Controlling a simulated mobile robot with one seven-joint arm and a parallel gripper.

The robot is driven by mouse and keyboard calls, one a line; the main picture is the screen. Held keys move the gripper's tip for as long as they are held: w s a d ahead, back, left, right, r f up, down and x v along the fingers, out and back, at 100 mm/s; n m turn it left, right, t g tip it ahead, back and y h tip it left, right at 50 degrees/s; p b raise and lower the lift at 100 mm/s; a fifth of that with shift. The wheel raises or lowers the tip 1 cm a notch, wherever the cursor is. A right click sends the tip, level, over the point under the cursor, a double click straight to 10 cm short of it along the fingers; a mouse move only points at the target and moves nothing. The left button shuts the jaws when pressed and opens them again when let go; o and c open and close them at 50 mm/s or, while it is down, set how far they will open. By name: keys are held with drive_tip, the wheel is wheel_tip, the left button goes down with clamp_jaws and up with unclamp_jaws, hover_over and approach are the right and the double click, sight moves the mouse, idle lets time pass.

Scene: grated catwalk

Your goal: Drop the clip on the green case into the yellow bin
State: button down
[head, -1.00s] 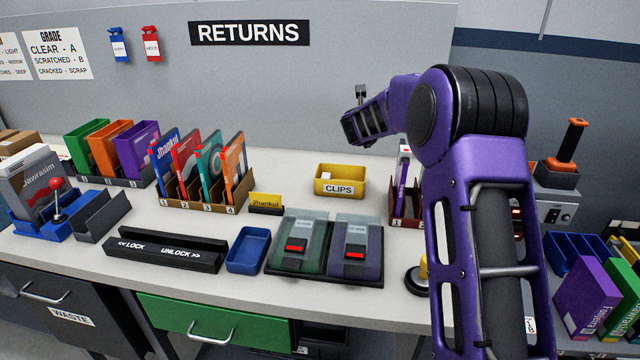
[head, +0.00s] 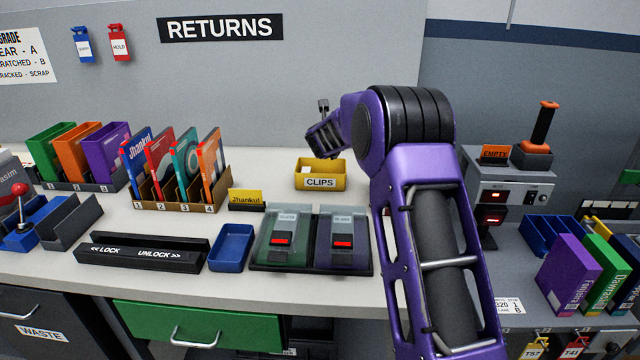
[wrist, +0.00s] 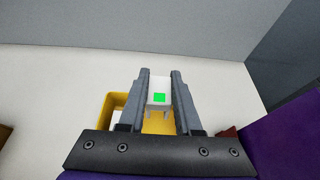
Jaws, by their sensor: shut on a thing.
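In the wrist view my gripper (wrist: 158,95) is shut on a pale grey clip (wrist: 159,84) with a bright green patch on it. The yellow bin (wrist: 108,108) shows below and behind the fingers, partly hidden by them. In the head view the yellow bin (head: 320,182), marked CLIPS, stands on the counter behind the cases. The green case (head: 262,255) lies left of a purple case (head: 365,255) in a dark tray; each shows a grey piece with a red patch.
A cardboard rack of upright cases (head: 190,190) and a small yellow name sign (head: 246,198) stand left of the bin. A blue tray (head: 231,247) and a black lock bar (head: 142,249) lie in front. A grey machine (head: 515,190) stands at right. Counter around the bin is mostly clear.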

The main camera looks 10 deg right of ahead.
drive_tip(key=shift+f, duration=0.65)
drive_tip(key=c, duration=0.5)
unclamp_jaws()
drive_tip(key=b+v, duration=0.1)
drive_tip(key=v, duration=1.6)
drive_tip(key=shift+s+a+r+b, duration=0.1)
drive_tip(key=shift+s+r+b, duration=0.1)
drive_tip(key=shift+b, duration=0.15)
